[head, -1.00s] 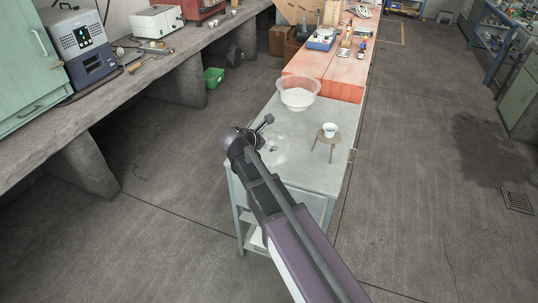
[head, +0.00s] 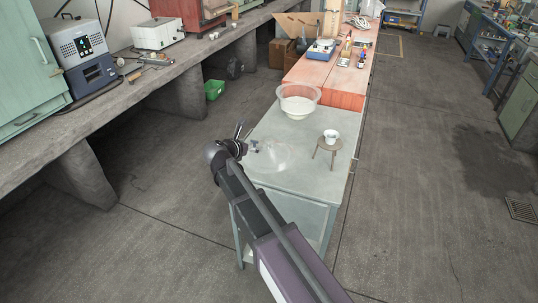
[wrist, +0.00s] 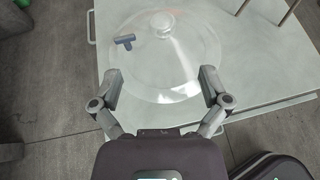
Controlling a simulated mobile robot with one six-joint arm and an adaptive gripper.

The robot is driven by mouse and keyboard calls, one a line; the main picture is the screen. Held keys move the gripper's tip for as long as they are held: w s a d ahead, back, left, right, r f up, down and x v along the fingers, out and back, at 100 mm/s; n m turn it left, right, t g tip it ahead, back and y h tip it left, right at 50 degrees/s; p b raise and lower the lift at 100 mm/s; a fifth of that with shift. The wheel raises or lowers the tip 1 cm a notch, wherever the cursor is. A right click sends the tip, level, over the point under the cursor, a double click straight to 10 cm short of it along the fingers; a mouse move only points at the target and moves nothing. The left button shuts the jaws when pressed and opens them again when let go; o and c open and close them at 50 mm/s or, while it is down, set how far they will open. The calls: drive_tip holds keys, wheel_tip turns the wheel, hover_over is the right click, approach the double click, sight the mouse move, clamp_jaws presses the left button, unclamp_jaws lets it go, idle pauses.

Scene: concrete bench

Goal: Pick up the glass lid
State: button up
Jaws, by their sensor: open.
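The glass lid (wrist: 180,75) is a clear, round disc with a knob near the top of the wrist view. It lies on the pale grey-green table top, and in the head view it is a faint circle (head: 273,155). My gripper (wrist: 159,90) is open and empty, its two fingers spread over the near part of the lid in the wrist view. In the head view my gripper (head: 246,142) is at the table's left edge, just left of the lid. I cannot tell its exact height above the lid.
A clear bowl of white material (head: 299,101) stands at the table's back edge. A small stool-like stand (head: 326,150) with a white cup (head: 331,136) is right of the lid. A small blue-grey piece (wrist: 125,41) shows at the lid's left. An orange-topped bench (head: 328,78) adjoins behind.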

sight(269, 140)
drive_tip(key=b+x, duration=0.2)
drive_tip(key=x, duration=0.4)
drive_tip(key=shift+f, duration=0.15)
drive_tip(key=shift+w+d+b, duration=0.3)
drive_tip(key=shift+w, duration=0.1)
drive_tip(key=shift+b+x, duration=1.1)
drive_tip(key=shift+x, duration=1.5)
drive_tip(key=shift+s+d, duration=0.1)
drive_tip(key=shift+d, duration=0.1)
clamp_jaws()
